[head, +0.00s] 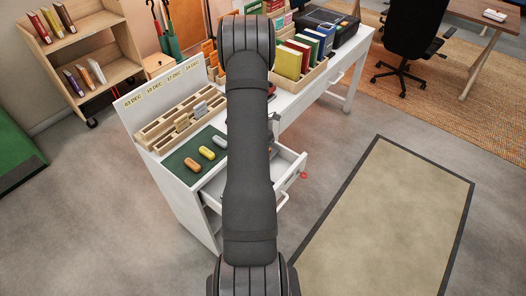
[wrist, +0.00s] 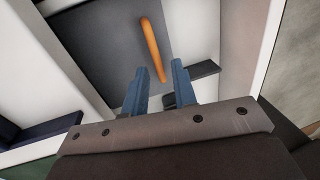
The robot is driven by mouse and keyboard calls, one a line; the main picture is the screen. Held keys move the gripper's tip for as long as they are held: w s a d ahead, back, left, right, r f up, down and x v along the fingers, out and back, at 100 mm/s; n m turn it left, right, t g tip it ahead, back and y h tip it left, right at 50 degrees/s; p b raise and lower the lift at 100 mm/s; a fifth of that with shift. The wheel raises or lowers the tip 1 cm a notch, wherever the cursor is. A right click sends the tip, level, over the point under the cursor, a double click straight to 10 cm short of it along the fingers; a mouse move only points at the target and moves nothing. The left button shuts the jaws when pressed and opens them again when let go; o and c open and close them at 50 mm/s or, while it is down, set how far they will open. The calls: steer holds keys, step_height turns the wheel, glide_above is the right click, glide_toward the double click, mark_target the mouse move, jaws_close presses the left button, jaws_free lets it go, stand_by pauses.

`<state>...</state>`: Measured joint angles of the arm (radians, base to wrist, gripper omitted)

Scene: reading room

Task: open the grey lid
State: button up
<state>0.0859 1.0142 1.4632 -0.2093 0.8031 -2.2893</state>
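In the wrist view a dark grey flat panel (wrist: 95,50), which looks like the grey lid, lies inside a white-walled drawer. An orange bar (wrist: 152,45) lies along its right side; I cannot tell whether it is a handle fixed to it. In the head view the white drawer (head: 292,172) is pulled out, and my arm hides the gripper and most of the inside.
A small dark block (wrist: 204,69) lies right of the fingers. A green mat (head: 181,167) with several coloured erasers-like pieces and a wooden slotted rack (head: 160,128) stand on the white desk. Books in a wooden holder (head: 318,73) stand behind.

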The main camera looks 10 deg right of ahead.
steer(key=shift+r, duration=0.1)
steer(key=r, duration=0.5)
steer(key=w+a+r, duration=0.1)
steer(key=r, duration=0.5)
steer(key=w+a+r, duration=0.1)
steer(key=r, duration=0.5)
steer(key=shift+w+a, duration=0.2)
